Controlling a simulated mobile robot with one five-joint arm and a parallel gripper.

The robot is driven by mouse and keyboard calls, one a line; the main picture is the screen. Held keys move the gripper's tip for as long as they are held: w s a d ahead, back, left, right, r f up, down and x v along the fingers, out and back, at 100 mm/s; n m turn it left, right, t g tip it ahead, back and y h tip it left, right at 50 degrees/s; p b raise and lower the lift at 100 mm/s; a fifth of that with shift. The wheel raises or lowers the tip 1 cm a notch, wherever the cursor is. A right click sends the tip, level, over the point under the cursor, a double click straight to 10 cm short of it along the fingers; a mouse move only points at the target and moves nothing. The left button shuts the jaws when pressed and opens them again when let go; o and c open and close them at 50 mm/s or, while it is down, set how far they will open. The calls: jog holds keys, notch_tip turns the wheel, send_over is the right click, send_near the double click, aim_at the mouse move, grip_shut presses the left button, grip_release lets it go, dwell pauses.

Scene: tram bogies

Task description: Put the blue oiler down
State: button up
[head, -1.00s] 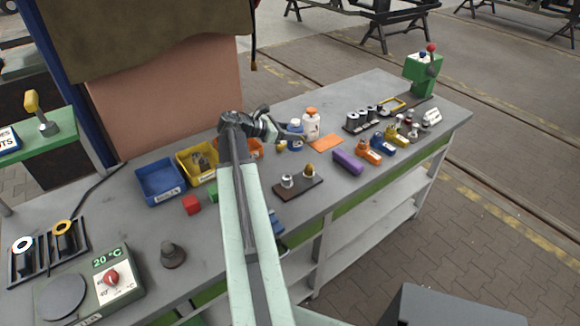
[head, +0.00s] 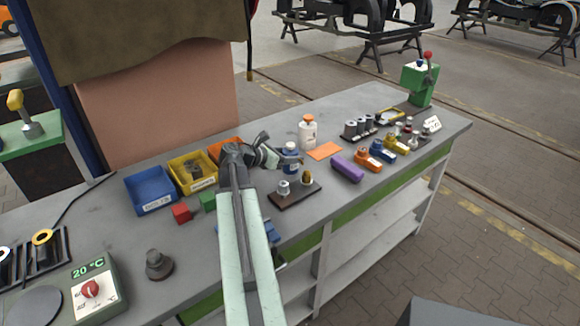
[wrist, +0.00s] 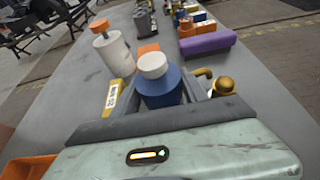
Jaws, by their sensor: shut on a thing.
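The blue oiler (head: 290,160) has a pale cap and is upright in my gripper (head: 279,155), above the middle of the bench. In the wrist view the blue oiler (wrist: 161,88) shows its blue body and white cap between the two grey fingers of my gripper (wrist: 160,98), which are shut on it. Its lower part is hidden by my gripper there. I cannot tell whether its base touches the bench (head: 350,108).
A white bottle with an orange cap (head: 308,132) and an orange sheet (head: 325,151) are close behind. A dark board with small fittings (head: 294,194) lies in front; a purple block (head: 347,169) is to the right. Yellow (head: 181,164) and blue bins (head: 150,191) stand left.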

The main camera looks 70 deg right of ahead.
notch_tip(320, 180, down, 2)
jog(key=shift+f+b, duration=0.25)
jog(key=shift+b, duration=0.25)
jog(key=shift+r, duration=0.25)
jog(key=shift+f, duration=0.15)
jog(key=o, duration=1.5)
jog(key=shift+r+p, duration=0.2)
jog(key=shift+p, duration=0.1)
jog(key=p+v, duration=0.4)
jog(key=v, duration=0.8)
jog(key=shift+f, duration=0.15)
